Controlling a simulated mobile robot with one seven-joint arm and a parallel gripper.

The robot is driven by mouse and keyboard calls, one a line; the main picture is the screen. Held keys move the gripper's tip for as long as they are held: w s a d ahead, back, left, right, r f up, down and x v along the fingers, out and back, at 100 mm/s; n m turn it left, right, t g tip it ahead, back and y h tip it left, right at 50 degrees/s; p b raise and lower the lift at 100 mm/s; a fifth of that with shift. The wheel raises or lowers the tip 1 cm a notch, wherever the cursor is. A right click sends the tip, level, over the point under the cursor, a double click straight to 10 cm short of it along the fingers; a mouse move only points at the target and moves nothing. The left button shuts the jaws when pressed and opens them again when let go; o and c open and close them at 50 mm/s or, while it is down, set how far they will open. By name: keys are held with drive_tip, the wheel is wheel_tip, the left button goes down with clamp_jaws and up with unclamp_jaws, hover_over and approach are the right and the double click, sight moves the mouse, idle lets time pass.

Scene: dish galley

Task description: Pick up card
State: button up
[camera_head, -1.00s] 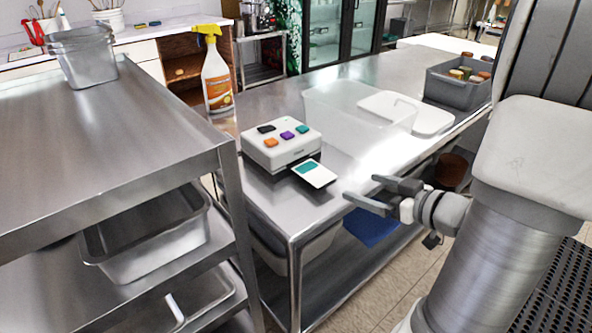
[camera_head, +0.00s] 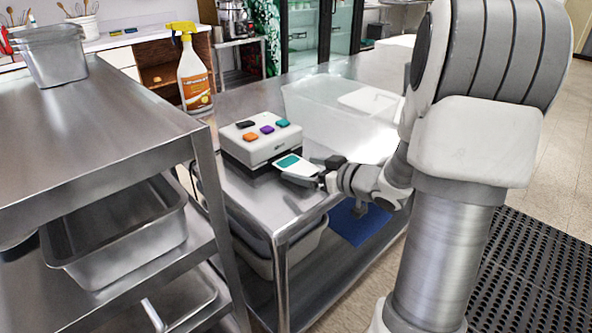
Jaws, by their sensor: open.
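A white card (camera_head: 289,162) with a teal patch sticks out from the front of a white box (camera_head: 259,143) with several coloured buttons. The box stands on the steel counter near its front left corner. My gripper (camera_head: 322,172) is at the card's right end, with its fingers pointing left toward it. The jaws are open. The fingers partly cover the card's outer end, and I cannot tell whether they touch it.
A clear plastic tub (camera_head: 335,112) with a white lid (camera_head: 370,100) stands behind my gripper. A steel rack (camera_head: 85,125) with metal pans fills the left. The counter's front corner (camera_head: 278,215) is bare.

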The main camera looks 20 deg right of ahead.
sight(296, 166)
drive_tip(key=x, duration=0.3)
drive_tip(key=shift+w+f+b, duration=0.1)
drive_tip(key=shift+w+b, duration=0.2)
drive_tip(key=shift+b, duration=0.1)
